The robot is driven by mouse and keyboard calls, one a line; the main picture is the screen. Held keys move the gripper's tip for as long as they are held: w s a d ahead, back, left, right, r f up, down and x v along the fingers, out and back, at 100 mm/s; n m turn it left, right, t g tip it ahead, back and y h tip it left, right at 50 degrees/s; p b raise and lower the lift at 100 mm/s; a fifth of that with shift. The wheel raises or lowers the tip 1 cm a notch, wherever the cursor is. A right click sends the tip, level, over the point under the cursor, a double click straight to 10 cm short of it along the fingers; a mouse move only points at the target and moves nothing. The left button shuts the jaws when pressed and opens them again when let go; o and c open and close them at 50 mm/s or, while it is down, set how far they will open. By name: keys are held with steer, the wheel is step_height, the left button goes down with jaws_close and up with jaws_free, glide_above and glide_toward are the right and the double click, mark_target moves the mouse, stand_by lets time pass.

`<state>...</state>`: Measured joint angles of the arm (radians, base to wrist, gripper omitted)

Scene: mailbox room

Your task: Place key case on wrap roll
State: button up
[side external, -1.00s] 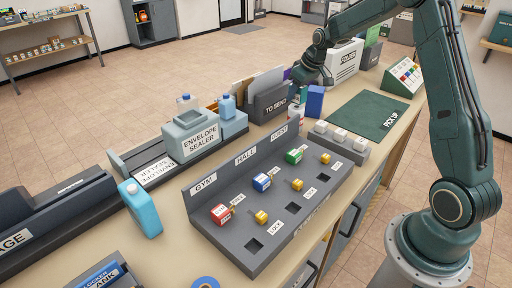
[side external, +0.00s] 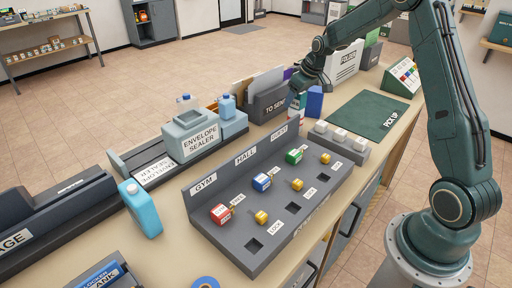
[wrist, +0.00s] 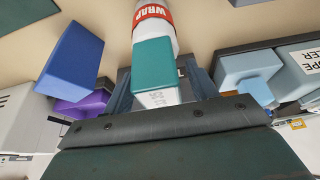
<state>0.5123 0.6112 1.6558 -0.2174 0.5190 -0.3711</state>
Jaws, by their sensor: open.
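The wrap roll (wrist: 155,14) is a white upright cylinder with a red band marked WRAP. In the side view the wrap roll (side external: 296,116) is mostly hidden under my gripper. The key case (wrist: 160,55) looks like a teal box with a white lettered face. It overlaps the roll's top end in the wrist view; whether it rests on it, I cannot tell for certain. My gripper (wrist: 163,90) is open, with its grey fingers on either side of the case. In the side view my gripper (side external: 298,94) is over the roll.
A blue box (wrist: 70,55) stands close beside the roll. The TO SEND holder (side external: 271,103) is just behind. The envelope sealer (side external: 197,137) and the key rack (side external: 268,205) are nearby. The green PICK UP mat (side external: 368,114) is clear.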

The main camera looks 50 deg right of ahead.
steer(key=shift+r, duration=0.15)
steer(key=v, duration=1.2)
stand_by(0.5)
